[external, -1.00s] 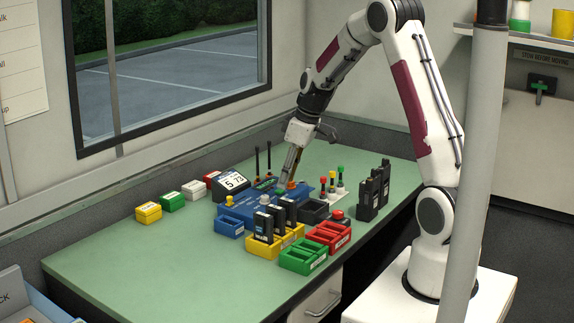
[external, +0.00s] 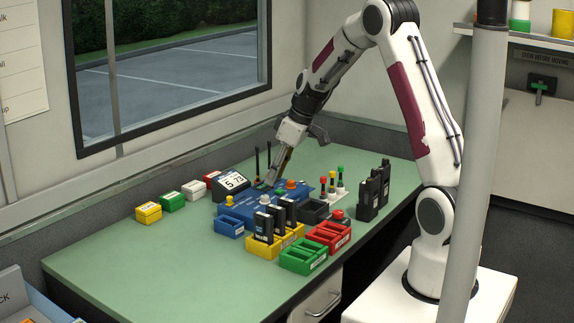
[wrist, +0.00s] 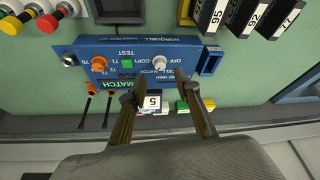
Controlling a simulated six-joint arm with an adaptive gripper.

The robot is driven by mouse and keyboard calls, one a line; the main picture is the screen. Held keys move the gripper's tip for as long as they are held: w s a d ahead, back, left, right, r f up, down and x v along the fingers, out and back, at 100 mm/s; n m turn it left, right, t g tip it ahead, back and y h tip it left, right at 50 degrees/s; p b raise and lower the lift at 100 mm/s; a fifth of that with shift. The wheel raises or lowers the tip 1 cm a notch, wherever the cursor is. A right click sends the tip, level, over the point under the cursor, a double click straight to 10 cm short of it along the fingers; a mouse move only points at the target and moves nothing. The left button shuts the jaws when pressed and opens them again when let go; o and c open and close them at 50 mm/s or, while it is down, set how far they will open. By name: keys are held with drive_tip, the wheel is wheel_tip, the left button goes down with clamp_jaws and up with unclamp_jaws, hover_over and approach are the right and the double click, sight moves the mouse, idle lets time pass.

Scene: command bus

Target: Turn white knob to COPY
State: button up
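The white knob (wrist: 159,62) sits on the blue panel (wrist: 205,42) by the OFF and COPY lettering; its exact pointer setting is too small to read. In the external view my gripper (external: 266,184) is over the panel's back part, behind the knob.
An orange knob (wrist: 99,64) and a green button (wrist: 127,63) share the panel. A lit MATCH sign (wrist: 120,84) and a number display (external: 232,182) stand at its back. Black batteries (external: 279,218) in yellow holders stand in front. The table's left front (external: 150,265) is clear.

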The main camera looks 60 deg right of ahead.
sight(265, 197)
drive_tip(key=shift+x, duration=3.25)
drive_tip(key=shift+c, duration=0.3)
clamp_jaws()
